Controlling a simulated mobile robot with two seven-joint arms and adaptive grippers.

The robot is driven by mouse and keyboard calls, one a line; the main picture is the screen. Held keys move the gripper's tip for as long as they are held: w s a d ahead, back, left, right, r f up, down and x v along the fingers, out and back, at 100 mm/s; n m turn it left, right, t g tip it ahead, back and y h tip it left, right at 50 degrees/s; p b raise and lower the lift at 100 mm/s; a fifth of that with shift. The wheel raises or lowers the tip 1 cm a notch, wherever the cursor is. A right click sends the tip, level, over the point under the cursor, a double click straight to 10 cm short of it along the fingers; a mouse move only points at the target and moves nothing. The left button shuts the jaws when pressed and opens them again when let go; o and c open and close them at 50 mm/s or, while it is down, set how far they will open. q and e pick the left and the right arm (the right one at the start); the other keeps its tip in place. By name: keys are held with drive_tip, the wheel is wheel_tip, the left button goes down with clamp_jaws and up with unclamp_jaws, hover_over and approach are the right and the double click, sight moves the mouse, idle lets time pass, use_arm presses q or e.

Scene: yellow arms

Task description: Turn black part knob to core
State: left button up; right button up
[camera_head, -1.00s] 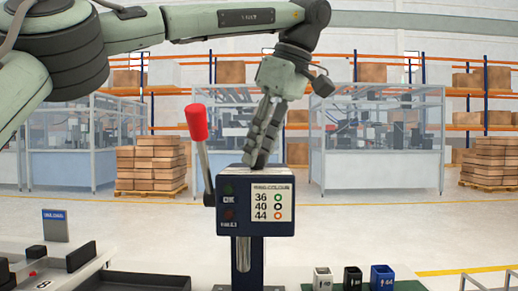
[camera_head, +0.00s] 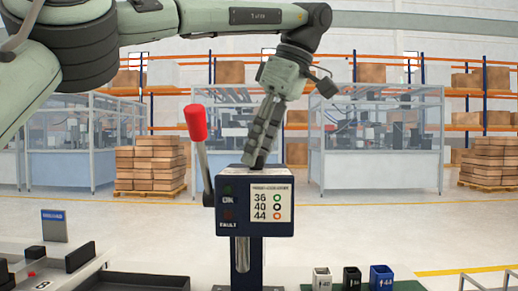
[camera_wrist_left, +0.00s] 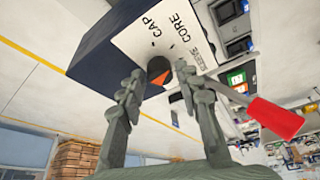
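The dark blue station box (camera_head: 254,212) stands on a post in the middle of the head view. The left wrist view shows its white plate (camera_wrist_left: 133,45), printed CAP, CORE and SLEEVE. A round black knob (camera_wrist_left: 158,65) with an orange mark sits at the plate's edge, partly hidden; I cannot tell which word it points to. My left gripper (camera_wrist_left: 159,78) is open, with one finger on each side of the knob; contact is unclear. In the head view the left gripper (camera_head: 252,162) reaches down to the box top. My right gripper is out of view.
A lever with a red handle (camera_head: 196,122) stands beside the box's left side, close to my fingers. White, black and blue cups (camera_head: 382,278) stand at the lower right. A dark tray (camera_head: 145,281) lies at the lower left.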

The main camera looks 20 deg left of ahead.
use_arm(q)
drive_tip(key=shift+o, duration=0.7)
drive_tip(key=shift+r, duration=0.1)
drive_tip(key=s+d, duration=0.1)
drive_tip(key=d, duration=1.1)
drive_tip(key=shift+s+d+r, duration=0.2)
drive_tip(key=shift+s+r, duration=0.05)
drive_tip(key=shift+r, duration=0.2)
drive_tip(key=shift+f, duration=0.1)
